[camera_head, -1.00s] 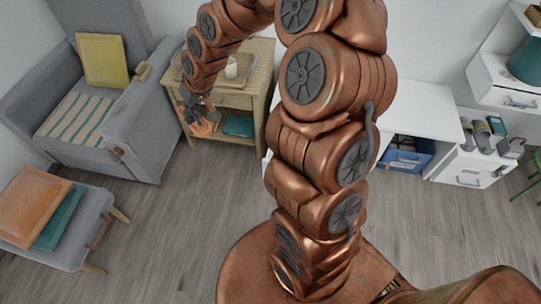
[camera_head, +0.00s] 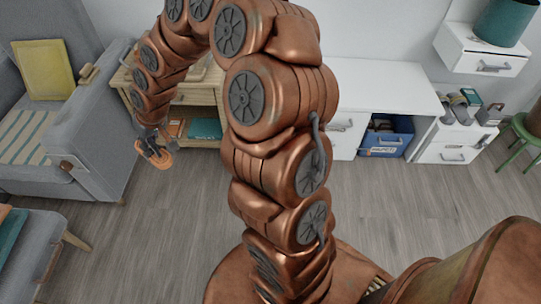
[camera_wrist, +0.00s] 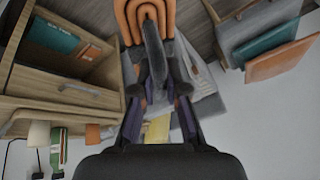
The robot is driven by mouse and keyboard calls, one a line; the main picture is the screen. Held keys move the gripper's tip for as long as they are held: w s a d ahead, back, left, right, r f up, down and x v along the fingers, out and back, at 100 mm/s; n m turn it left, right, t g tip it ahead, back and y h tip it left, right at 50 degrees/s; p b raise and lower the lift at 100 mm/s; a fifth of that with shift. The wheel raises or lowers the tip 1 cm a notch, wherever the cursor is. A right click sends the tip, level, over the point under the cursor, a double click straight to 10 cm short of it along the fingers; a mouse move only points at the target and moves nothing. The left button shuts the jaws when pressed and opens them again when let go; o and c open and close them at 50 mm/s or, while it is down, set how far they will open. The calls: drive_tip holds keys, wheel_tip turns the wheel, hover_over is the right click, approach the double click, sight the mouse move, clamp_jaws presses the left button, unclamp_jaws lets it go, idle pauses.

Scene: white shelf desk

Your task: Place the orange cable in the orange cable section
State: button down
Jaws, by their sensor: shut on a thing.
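My gripper (camera_head: 150,143) is left of centre in the head view, in front of the wooden side table. It is shut on the orange cable (camera_head: 160,158), a small coil that hangs at the fingertips, clear of the floor. In the wrist view the coiled orange cable (camera_wrist: 133,18) shows as nested loops at the top, with my gripper's (camera_wrist: 156,75) dark fingers closed on it. I cannot make out an orange cable section. Several grey holders (camera_head: 462,108) stand on the low white cabinet at right; their labels are too small to read.
A white desk (camera_head: 385,90) stands behind my arm, with a blue box (camera_head: 388,140) in its opening. A white drawer unit (camera_head: 482,52) carries a teal pot (camera_head: 503,20). A green stool (camera_head: 522,140) is at far right, a grey armchair (camera_head: 100,120) at left. The middle floor is clear.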

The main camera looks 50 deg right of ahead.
sight(153, 152)
drive_tip(key=f, duration=0.1)
drive_tip(key=f+b, duration=0.2)
drive_tip(key=shift+s+f, duration=0.25)
drive_tip(key=shift+f, duration=0.1)
drive_tip(key=shift+s+r, duration=0.1)
drive_tip(key=shift+s, duration=0.05)
